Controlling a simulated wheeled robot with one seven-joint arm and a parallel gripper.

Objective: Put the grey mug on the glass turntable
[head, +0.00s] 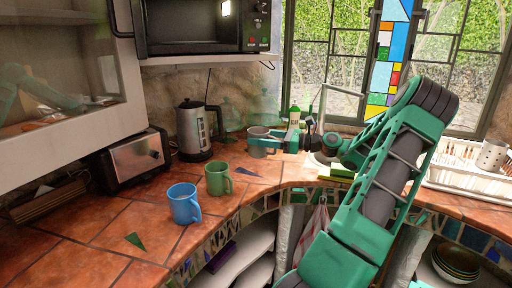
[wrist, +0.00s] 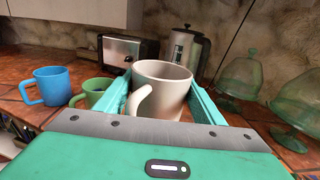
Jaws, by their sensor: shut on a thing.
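The grey mug (head: 257,148) is between the jaws of my gripper (head: 270,141) near the back of the counter. In the wrist view the mug (wrist: 163,72) is upright, its handle towards the camera and to the left, with one green finger of my gripper (wrist: 162,96) on each side. The gripper is shut on it. I cannot tell whether the mug's base touches the counter. Pale green glass pieces (wrist: 240,76) with a dome shape stand to the right of the mug in the wrist view. I cannot make out which glass piece is the turntable.
A blue mug (head: 184,204) and a green mug (head: 218,179) stand on the tiled counter at front left. A kettle (head: 193,133) and a toaster (head: 138,158) are behind them. A white dish rack (head: 460,172) stands right.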

